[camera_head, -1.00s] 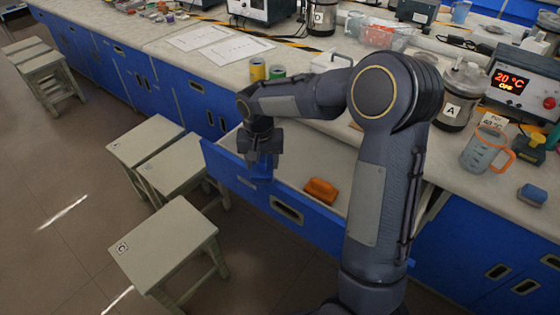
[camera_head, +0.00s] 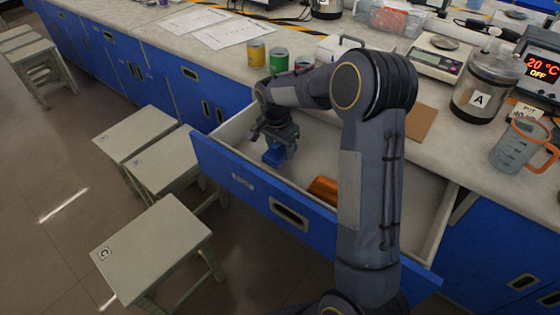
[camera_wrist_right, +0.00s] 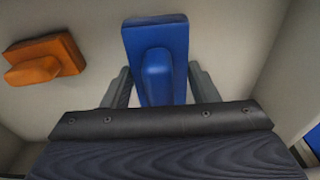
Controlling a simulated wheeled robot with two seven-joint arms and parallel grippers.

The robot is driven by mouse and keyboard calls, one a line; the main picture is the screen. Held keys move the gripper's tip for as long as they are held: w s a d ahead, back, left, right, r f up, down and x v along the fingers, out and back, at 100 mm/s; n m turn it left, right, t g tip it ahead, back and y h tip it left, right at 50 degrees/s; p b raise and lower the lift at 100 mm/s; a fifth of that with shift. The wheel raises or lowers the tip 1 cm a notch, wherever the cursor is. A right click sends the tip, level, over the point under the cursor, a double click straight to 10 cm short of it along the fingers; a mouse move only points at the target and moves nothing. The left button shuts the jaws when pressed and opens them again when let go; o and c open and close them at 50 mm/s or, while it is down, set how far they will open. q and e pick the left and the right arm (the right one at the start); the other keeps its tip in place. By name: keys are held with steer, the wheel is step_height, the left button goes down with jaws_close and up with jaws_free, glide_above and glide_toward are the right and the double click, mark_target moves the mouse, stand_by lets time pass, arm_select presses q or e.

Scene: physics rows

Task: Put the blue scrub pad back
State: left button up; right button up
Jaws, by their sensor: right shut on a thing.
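The blue scrub pad (camera_head: 274,156) is in my right gripper (camera_head: 277,138), inside the open drawer toward its left end. In the right wrist view, the blue pad (camera_wrist_right: 155,40) has its raised grip between the two fingers of my right gripper (camera_wrist_right: 157,82), which is shut on it. The pale drawer floor lies below the pad; I cannot tell whether they touch. The open drawer (camera_head: 240,182) has a blue front and pale inner walls. My left gripper is not in view.
An orange scrub pad (camera_head: 323,188) lies in the drawer, partly behind my arm; it also shows in the right wrist view (camera_wrist_right: 45,60). Yellow (camera_head: 256,52) and green (camera_head: 279,60) cans stand on the counter behind. Stools (camera_head: 150,255) stand left of the drawer.

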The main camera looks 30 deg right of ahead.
mark_target(280, 159)
step_height(280, 159, down, 5)
steer(key=shift+r+b, duration=0.1)
steer(key=shift+b, duration=0.35)
steer(key=o, duration=0.9)
steer(key=shift+f, duration=0.2)
steer(key=shift+o, duration=0.2)
